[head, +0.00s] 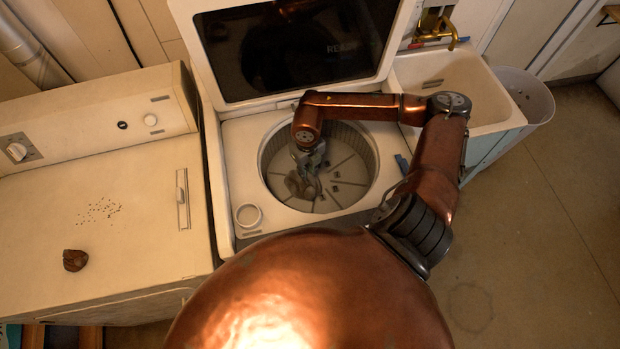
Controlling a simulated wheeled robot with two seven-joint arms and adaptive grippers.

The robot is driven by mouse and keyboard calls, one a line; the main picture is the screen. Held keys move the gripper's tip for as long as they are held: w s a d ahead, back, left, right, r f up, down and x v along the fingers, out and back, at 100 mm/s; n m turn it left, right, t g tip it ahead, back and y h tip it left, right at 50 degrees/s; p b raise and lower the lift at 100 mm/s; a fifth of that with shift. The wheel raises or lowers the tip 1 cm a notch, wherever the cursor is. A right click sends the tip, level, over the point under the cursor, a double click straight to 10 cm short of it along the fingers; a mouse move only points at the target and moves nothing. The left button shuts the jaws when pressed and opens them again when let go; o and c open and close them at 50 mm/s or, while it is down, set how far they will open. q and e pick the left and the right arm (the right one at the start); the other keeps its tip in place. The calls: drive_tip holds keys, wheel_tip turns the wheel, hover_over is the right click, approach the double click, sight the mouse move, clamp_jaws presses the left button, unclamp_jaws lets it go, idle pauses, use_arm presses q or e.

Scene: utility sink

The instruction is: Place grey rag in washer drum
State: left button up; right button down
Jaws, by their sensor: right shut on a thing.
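The washer drum (349,186) is open at the top, under a raised lid with a dark glass panel (300,45). My right gripper (309,178) points down inside the drum opening. It is shut on the grey rag (297,187), a crumpled grey-brown bundle that shows at the fingers against the drum floor. I cannot tell whether the rag touches the drum floor. My right arm covers part of the drum's back rim. My left gripper is not in view.
A dryer (100,220) stands at the left with a brown lump (75,260) on top. A small white cup (248,215) sits on the washer's front left corner. A sink (455,90) and bin (527,95) stand at the right.

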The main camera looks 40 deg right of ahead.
drive_tip(key=shift+f, duration=2.7)
drive_tip(key=shift+f, duration=0.15)
drive_tip(key=c, duration=1.8)
unclamp_jaws()
wheel_tip(320, 180, up, 12)
drive_tip(key=shift+r, duration=0.15)
